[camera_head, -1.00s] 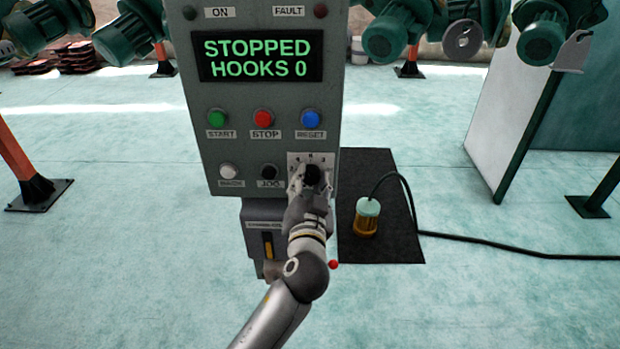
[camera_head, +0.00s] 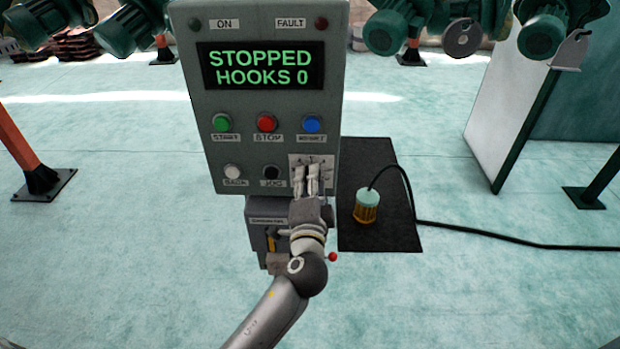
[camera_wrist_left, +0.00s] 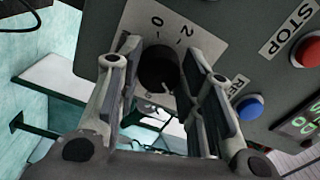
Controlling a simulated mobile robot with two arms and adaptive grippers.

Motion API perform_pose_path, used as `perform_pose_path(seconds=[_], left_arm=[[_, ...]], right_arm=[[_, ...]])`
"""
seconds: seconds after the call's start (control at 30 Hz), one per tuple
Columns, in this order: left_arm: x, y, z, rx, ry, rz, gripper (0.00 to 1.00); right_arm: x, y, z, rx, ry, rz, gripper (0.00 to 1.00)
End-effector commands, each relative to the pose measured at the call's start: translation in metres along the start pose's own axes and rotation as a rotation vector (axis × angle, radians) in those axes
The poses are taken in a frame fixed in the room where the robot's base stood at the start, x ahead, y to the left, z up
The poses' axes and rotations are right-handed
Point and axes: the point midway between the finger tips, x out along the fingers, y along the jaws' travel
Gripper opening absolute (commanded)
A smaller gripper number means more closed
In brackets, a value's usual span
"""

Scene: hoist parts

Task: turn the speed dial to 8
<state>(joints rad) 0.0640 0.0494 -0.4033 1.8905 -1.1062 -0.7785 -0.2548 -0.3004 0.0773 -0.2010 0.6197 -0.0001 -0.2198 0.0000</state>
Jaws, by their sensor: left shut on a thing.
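The speed dial is a black round knob (camera_wrist_left: 158,68) on a pale scale plate (camera_wrist_left: 140,22) in the left wrist view. The figures 0 and 2 show beside it; the other figures and the pointer mark cannot be made out. In the head view the plate (camera_head: 299,163) is at the lower right of the grey control panel (camera_head: 200,100), and my fingers hide the knob. My left gripper (camera_head: 306,168) is shut on the dial, one finger on each side of it; it also shows in the left wrist view (camera_wrist_left: 160,72). My right gripper is not in view.
The display (camera_head: 262,66) reads STOPPED, HOOKS 0. Green (camera_head: 222,123), red (camera_head: 267,123) and blue (camera_head: 312,124) buttons sit above the dial, white and black ones to its left.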

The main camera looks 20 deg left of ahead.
Motion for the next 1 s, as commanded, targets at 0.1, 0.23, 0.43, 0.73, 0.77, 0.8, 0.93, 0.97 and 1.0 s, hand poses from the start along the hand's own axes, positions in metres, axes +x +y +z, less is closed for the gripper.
perform_pose_path(seconds=[0.1,0.23,0.43,0.73,0.77,0.8,0.93,0.97,1.0], left_arm=[[-0.0003,-0.0002,-0.0003,0.045,0.001,0.002,0.11],[-0.0003,0.0001,-0.0002,0.076,0.001,0.001,0.11],[-0.0003,0.0006,-0.0001,0.096,0.001,0.001,0.11],[-0.0003,0.0009,-0.0001,0.095,0.001,0.001,0.11],[-0.0003,0.0009,-0.0001,0.095,0.001,0.002,0.11],[-0.0003,0.0009,-0.0001,0.095,0.001,0.002,0.4],[-0.0003,0.0007,-0.0001,0.094,0.001,0.001,0.57],[-0.0002,0.0007,0.0,0.094,0.001,0.001,0.57],[-0.0002,0.0005,0.0,0.094,0.001,0.001,0.57]], right_arm=[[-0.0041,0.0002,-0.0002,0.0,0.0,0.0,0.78],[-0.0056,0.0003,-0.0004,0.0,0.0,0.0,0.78],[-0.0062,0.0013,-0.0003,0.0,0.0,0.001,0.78],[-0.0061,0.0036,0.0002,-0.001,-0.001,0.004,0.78],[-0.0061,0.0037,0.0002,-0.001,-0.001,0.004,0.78],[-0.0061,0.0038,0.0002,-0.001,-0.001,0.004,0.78],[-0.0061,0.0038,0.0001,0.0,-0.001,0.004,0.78],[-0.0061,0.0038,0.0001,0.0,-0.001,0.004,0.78],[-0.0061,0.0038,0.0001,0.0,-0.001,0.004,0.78]])
